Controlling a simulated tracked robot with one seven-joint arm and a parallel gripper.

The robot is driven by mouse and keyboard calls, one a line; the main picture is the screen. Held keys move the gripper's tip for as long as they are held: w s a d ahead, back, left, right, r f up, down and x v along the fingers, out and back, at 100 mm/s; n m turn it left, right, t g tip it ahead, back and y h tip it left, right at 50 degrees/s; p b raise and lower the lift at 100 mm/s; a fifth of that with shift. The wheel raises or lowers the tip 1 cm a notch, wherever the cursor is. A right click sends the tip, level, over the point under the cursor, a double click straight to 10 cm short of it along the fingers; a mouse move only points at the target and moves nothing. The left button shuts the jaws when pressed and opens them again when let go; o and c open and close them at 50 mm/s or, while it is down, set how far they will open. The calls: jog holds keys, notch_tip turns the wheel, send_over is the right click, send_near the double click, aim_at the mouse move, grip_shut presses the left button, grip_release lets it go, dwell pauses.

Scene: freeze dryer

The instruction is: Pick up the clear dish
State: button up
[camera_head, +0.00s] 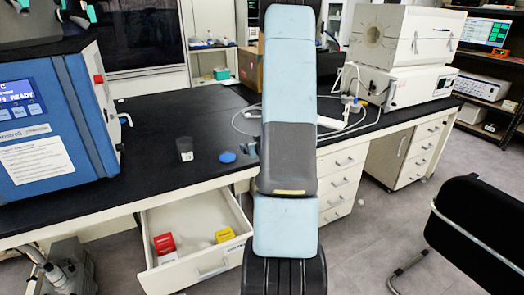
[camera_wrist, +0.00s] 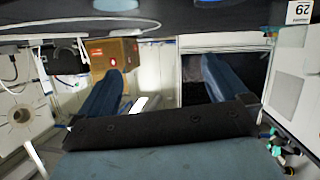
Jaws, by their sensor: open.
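No clear dish stands out plainly. A small dark, see-through cup (camera_head: 185,150) with a white label stands on the black bench left of my arm in the head view. Its label, marked 29, shows upside down at the top right of the wrist view (camera_wrist: 299,12). I cannot tell whether this cup is the clear dish. My arm hides part of the bench in the head view. My gripper (camera_wrist: 160,68) has its two blue fingers spread wide, with nothing between them. In the head view my arm mostly hides it.
A blue round piece (camera_head: 227,157) lies right of the cup. A blue machine (camera_head: 55,125) stands at the bench's left. An open drawer (camera_head: 222,262) below holds red and yellow items. A white furnace (camera_head: 405,35) is at the right. The bench behind the cup is clear.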

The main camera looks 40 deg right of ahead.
jog(key=s+d+f+m+t+h, duration=0.2)
jog(key=s+d+f, duration=0.3)
jog(key=f, duration=0.3)
jog(key=x, duration=0.8)
jog(key=shift+w+d+f, duration=0.2)
jog(key=shift+f, duration=0.05)
jog(key=shift+a+r+x, duration=0.1)
jog(key=shift+a+x, duration=0.05)
jog(key=shift+x, duration=1.15)
jog(key=shift+a+r+x, duration=0.1)
jog(key=shift+r+x, duration=0.05)
jog(key=shift+x, duration=1.2)
jog(key=shift+w, duration=0.15)
jog(key=c, duration=0.9)
